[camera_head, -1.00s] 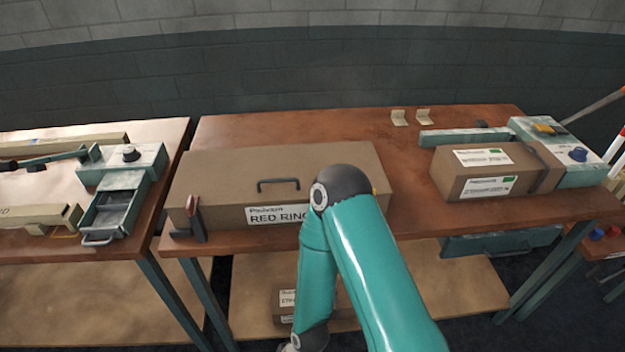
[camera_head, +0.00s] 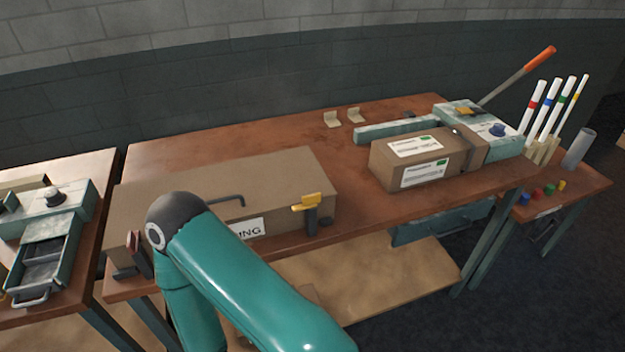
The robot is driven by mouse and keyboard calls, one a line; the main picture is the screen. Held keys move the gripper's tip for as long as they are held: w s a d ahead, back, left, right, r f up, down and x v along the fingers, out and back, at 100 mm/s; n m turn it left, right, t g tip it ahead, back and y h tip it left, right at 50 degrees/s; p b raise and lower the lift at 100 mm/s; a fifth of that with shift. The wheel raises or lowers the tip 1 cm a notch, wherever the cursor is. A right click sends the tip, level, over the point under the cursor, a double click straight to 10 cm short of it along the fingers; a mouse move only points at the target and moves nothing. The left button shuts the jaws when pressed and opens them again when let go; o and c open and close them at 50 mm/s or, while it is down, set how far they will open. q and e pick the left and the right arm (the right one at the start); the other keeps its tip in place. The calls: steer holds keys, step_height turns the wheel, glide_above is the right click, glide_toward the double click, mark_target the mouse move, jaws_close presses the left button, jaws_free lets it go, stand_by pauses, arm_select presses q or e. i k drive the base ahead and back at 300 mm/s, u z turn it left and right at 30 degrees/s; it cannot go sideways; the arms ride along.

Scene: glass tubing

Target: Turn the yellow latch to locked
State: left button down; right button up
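A yellow latch (camera_head: 308,202) is at the right end of the front of a long brown case (camera_head: 290,168). Its yellow handle lies roughly level on top of a dark upright post. A small dark block (camera_head: 326,221) sits just right of the post. A red latch (camera_head: 134,243) with a dark base is at the case's left front. One teal arm of mine crosses in front of the case, covering part of its front and label. Neither gripper shows in the head view.
A brown carton (camera_head: 405,170) stands right of the case, against a pale teal machine (camera_head: 480,125) with a blue knob and long orange-handled lever. Colour-banded tubes (camera_head: 545,110) stand on a side table. Bare tabletop (camera_head: 350,195) lies between case and carton.

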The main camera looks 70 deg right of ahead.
mark_target(309, 201)
steer(key=z, duration=0.2)
steer(key=k, duration=1.6)
steer(key=z, duration=0.65)
steer(key=i, duration=0.95)
steer(key=u, duration=0.05)
